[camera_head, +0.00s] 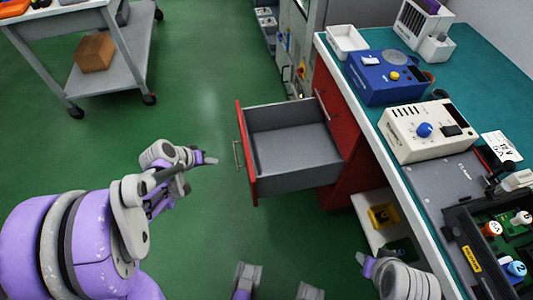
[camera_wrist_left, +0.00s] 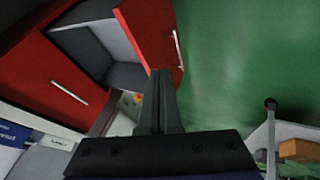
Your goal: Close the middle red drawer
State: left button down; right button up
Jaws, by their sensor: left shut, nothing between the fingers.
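The red drawer (camera_head: 247,165) is pulled far out of the red cabinet under the bench. Its grey inside (camera_head: 290,150) is empty, and its handle (camera_head: 238,155) faces left. In the left wrist view the red front (camera_wrist_left: 150,35) and grey inside (camera_wrist_left: 90,40) show at the top. My left gripper (camera_head: 211,160) is shut and empty, a little left of the handle and apart from it. Its closed fingers (camera_wrist_left: 155,85) point toward the drawer in the wrist view. My right gripper (camera_head: 367,264) is at the lower right by the bench; its fingers are not clear.
Another red front (camera_head: 335,95) with a handle is shut above the open drawer. The bench (camera_head: 460,75) carries a blue device (camera_head: 385,80), a cream device (camera_head: 425,130) and a black tray. A cart (camera_head: 115,65) with a cardboard box stands upper left.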

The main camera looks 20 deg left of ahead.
pick_arm(q)
jog(key=w+d+r+b+x, duration=0.1)
jog(key=d+b+x, duration=0.1)
jog(key=x, duration=1.2)
jog(key=shift+w+r+b, duration=0.25)
jog(key=shift+w+b, duration=0.05)
jog(key=shift+b, duration=0.5)
pick_arm(e)
jog(key=shift+w+d+f, duration=0.1)
jog(key=shift+w+f, duration=0.05)
jog(key=shift+f, duration=0.7)
jog(key=shift+w+d+f, duration=0.1)
jog(key=shift+d+f, duration=0.05)
jog(key=shift+f, duration=0.75)
jog(key=shift+w+d+f, duration=0.1)
jog(key=shift+w+f, duration=0.05)
jog(key=shift+f, duration=0.7)
pick_arm(q)
jog(key=shift+d, duration=0.2)
jog(key=w+d, duration=0.8)
jog(key=d, duration=0.5)
jog(key=w+d+b, duration=0.1)
jog(key=w+d, duration=0.7)
jog(key=d, duration=0.6)
pick_arm(e)
jog(key=shift+f, duration=0.75)
